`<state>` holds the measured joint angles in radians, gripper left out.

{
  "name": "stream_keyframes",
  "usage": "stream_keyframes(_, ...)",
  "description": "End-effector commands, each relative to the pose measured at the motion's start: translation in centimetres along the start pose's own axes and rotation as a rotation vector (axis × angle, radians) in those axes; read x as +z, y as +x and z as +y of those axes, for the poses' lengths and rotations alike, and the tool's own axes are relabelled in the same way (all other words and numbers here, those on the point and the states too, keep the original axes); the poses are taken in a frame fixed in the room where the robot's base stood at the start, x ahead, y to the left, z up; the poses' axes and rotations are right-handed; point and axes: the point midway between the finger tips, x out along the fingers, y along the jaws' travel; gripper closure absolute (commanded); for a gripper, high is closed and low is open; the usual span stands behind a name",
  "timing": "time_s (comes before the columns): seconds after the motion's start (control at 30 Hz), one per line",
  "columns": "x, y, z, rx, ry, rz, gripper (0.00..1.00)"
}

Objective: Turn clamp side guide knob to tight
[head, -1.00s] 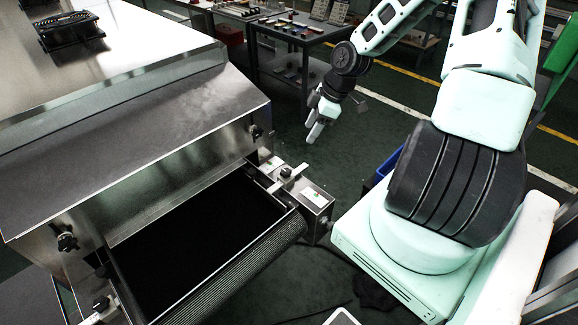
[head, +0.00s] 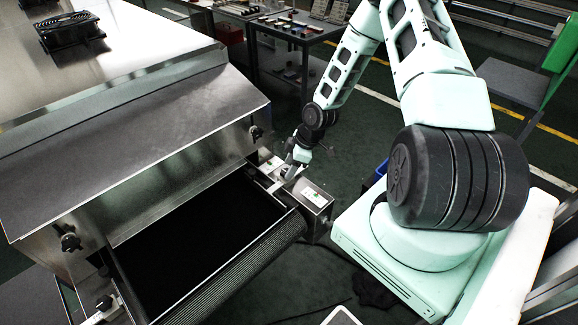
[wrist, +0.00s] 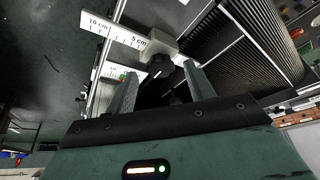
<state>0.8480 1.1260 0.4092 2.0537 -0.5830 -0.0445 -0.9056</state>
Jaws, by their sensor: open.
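The side guide clamp knob (wrist: 159,66) is dark and lobed, and shows in the wrist view between my two fingertips, in front of a grey metal block (wrist: 150,44). My gripper (wrist: 160,70) is open, one finger on each side of the knob, with gaps visible. I cannot tell whether the fingertips reach down around it. A white scale (wrist: 113,29) marked 5 cm and 10 cm runs beside the block. In the head view my gripper (head: 290,171) is over the guide hardware at the belt's right side and hides the knob.
The black belt (head: 190,245) lies left of the gripper, under the steel hood (head: 130,150). A control box (head: 316,196) stands close to the right. Other dark knobs are on the housing (head: 256,132), (head: 69,242). A tool table (head: 290,30) is behind; the floor between is clear.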

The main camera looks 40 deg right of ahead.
Motion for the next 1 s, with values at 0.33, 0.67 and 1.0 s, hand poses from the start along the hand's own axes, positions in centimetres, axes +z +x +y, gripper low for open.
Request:
stream_keyframes(0.33,0.04,1.27,-0.02,0.000,-0.001,-0.001,0.46)
stream_keyframes(0.67,0.02,1.23,-0.02,0.000,-0.001,0.000,0.91)
stream_keyframes(1.0,-0.02,1.31,-0.06,0.020,0.043,-0.001,0.91)
